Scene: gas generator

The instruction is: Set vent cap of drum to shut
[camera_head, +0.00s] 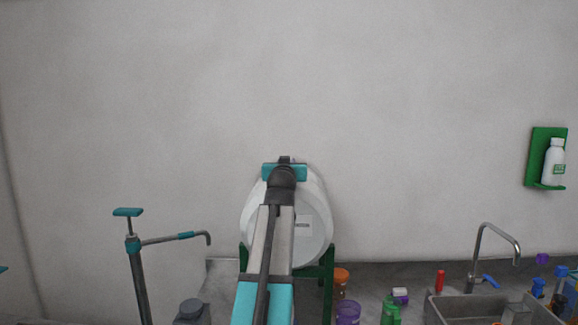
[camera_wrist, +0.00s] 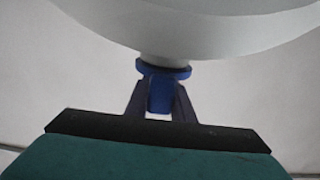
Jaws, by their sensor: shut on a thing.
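The white drum (camera_head: 318,235) lies on its side in a green stand (camera_head: 328,285) against the wall, partly hidden by my arm in the head view. In the wrist view its pale rounded surface (camera_wrist: 200,30) fills the top. The blue vent cap (camera_wrist: 162,92) sticks out from that surface, with a wider blue collar against the drum. My gripper (camera_wrist: 160,100) is shut on the vent cap, with one dark finger on each side. In the head view the fingertips and the cap are hidden behind my arm.
A grey sink (camera_head: 490,308) with a curved tap (camera_head: 497,240) stands at the right. Orange (camera_head: 341,277) and purple (camera_head: 347,312) containers and a green bottle (camera_head: 390,310) crowd the counter right of the drum. A teal-handled pump (camera_head: 133,245) stands left.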

